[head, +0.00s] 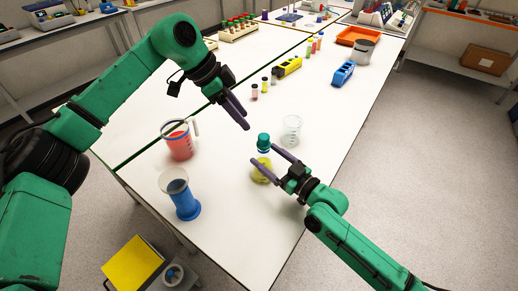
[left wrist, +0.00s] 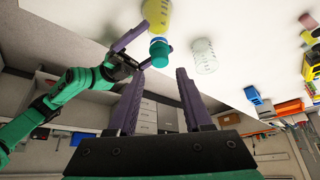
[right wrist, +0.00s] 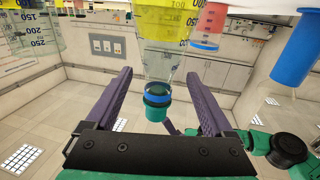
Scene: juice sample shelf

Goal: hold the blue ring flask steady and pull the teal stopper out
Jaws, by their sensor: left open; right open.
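The blue ring flask (head: 262,173) stands upright on the white table, with yellow liquid inside. Its blue ring (right wrist: 157,97) sits at the neck below the teal stopper (head: 263,139), which is in the mouth. My right gripper (head: 264,156) is open, its fingers on either side of the flask's neck (right wrist: 158,68) with gaps showing in the right wrist view. My left gripper (head: 246,120) is open and empty, above the table, up and left of the stopper. The left wrist view also shows the stopper (left wrist: 159,52), beyond the left fingers and apart from them.
A clear beaker (head: 291,128) stands close right of the flask. A red-liquid beaker (head: 180,141) and a blue-based cylinder (head: 184,196) stand to the left. Small vials (head: 265,84), a blue block (head: 343,73) and an orange tray (head: 359,37) are farther back. Table around the flask's left is clear.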

